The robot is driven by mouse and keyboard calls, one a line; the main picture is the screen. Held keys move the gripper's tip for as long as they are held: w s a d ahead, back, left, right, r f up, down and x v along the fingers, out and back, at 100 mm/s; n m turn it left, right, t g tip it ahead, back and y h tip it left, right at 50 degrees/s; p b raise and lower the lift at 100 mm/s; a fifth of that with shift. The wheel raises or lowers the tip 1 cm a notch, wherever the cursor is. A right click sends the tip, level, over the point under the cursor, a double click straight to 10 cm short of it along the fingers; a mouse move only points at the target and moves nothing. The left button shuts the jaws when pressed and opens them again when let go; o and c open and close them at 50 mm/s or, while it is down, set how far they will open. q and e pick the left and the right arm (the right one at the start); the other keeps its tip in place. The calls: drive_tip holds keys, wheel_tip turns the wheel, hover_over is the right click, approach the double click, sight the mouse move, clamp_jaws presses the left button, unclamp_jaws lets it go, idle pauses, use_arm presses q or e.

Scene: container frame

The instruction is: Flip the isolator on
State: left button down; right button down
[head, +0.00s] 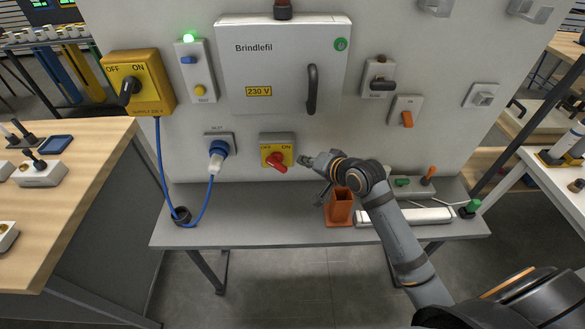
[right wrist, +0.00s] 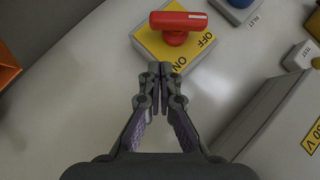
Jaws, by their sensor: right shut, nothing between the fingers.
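A yellow isolator box (head: 265,142) with a red rotary handle (head: 277,161) and OFF and ON labels is on the upright panel. In the right wrist view the red handle (right wrist: 180,21) stands out from the yellow plate (right wrist: 151,42), with ON nearer my fingers than OFF. I cannot tell for sure which label the handle points to. My right gripper (head: 303,160) is just right of the box in the head view, fingers shut and empty. In the right wrist view its fingertips (right wrist: 160,70) are by the ON side, apart from the handle. My left gripper is out of view.
A larger yellow supply switch (head: 148,68) with a black handle is at the left. An orange holder (head: 340,206) stands on the grey shelf (head: 260,220) below my right arm.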

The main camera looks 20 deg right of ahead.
sight(285, 166)
drive_tip(key=w+a+f, duration=0.1)
drive_tip(key=f, duration=0.1)
drive_tip(key=w+a+f+p, duration=0.1)
drive_tip(key=a, duration=0.1)
drive_tip(key=shift+w+a+f, duration=0.1)
drive_tip(key=shift+a+f, duration=0.05)
drive_tip(key=shift+f, duration=0.25)
